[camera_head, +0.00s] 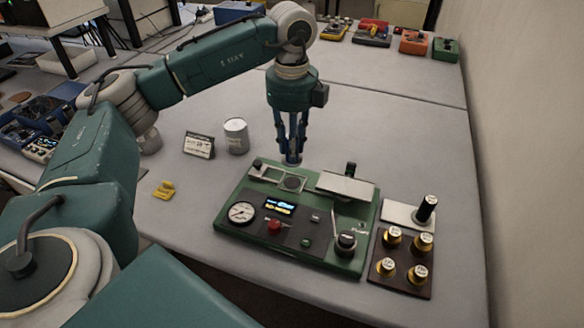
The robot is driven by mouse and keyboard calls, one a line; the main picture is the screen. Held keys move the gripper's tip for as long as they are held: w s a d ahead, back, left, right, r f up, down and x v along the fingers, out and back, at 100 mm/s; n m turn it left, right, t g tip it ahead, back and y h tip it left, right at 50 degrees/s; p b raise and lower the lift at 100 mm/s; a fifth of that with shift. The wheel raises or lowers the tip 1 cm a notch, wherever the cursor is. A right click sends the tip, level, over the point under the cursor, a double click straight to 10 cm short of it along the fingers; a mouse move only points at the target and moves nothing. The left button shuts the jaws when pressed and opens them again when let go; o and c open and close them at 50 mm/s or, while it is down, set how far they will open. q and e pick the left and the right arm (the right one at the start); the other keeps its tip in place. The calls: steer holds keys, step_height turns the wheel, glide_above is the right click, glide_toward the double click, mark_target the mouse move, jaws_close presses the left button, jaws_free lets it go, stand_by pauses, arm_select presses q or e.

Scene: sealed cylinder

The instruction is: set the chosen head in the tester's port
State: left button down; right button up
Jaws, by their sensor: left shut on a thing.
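The tester is a green box (228,222) with a gauge, a small lit display and a red button, on the grey table. A dark, round-looking recess in a square plate (291,184), perhaps the port, is on its top near the back. My left gripper (293,152) points down just behind and above this plate. It is shut on a small dark piece, mostly hidden by the fingers; I cannot tell which head it is. Several brass heads with pale tops (393,236) stand in a dark tray (404,262) right of the tester. My right gripper is not in view.
A black knobbed cylinder (427,207) stands on a pale plate (400,214) behind the brass heads. A grey can (236,136), a small sign (199,145) and a yellow piece (164,190) are left of the tester.

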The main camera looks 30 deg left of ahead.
arm_select(q)
step_height(320, 180, down, 3)
steer(key=shift+f, duration=0.15)
step_height(320, 180, down, 3)
steer(key=shift+f+p, duration=0.2)
steer(key=shift+p, duration=0.4)
steer(key=shift+f, duration=0.5)
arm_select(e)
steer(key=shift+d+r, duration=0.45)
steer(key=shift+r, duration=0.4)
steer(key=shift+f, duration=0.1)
arm_select(q)
steer(key=c, duration=1.5)
jaws_free()
steer(key=shift+f, duration=0.1)
steer(key=shift+o, duration=0.2)
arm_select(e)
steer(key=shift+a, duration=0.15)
